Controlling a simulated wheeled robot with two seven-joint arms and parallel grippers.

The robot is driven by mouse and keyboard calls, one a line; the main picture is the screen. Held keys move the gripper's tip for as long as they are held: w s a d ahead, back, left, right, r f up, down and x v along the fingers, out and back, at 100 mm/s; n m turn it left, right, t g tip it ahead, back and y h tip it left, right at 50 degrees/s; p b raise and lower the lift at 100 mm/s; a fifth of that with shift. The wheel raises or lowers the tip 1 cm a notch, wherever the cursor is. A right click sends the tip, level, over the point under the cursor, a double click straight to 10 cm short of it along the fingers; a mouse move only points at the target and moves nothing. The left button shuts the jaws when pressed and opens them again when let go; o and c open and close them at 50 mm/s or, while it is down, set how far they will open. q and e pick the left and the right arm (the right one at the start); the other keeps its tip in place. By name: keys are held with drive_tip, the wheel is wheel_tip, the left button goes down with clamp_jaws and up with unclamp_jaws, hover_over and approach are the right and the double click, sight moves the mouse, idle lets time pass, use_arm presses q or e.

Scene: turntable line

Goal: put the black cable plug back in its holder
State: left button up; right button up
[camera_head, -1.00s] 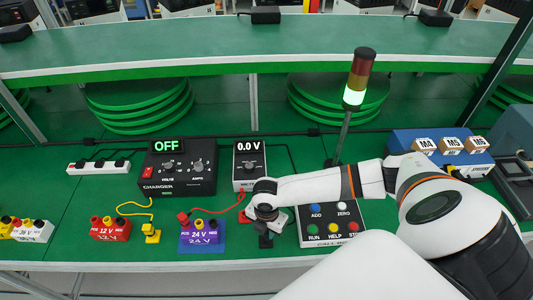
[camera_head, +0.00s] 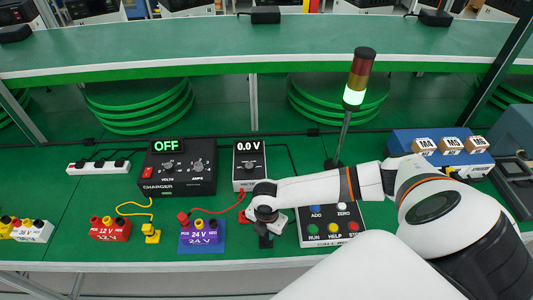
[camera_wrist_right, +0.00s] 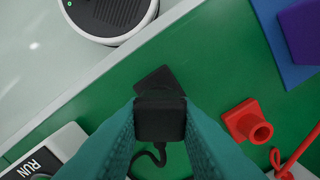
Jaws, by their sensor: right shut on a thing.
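My right gripper (camera_wrist_right: 160,135) is shut on the black cable plug (camera_wrist_right: 160,118), with a teal finger on each side of it. The plug's black cable curls below it in the right wrist view. A black square holder (camera_wrist_right: 158,80) shows just beyond the plug, partly hidden by it; I cannot tell whether the two touch. In the head view the right gripper (camera_head: 268,219) is over the black holder (camera_head: 265,241) near the table's front edge, and the plug is mostly hidden there. My left gripper is not in view.
A red holder (camera_wrist_right: 247,122) stands beside the black one. The button panel (camera_head: 332,225) is close on the right, the purple 24 V block (camera_head: 202,234) on the left. The meter (camera_head: 249,168) and charger (camera_head: 177,172) stand behind.

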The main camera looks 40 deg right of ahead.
idle(0.8)
drive_tip(key=shift+f, duration=0.1)
drive_tip(key=o, duration=1)
drive_tip(key=shift+o, duration=0.2)
drive_tip(key=shift+p, duration=0.35)
drive_tip(key=shift+r+p, duration=3.75)
drive_tip(key=shift+r, duration=0.05)
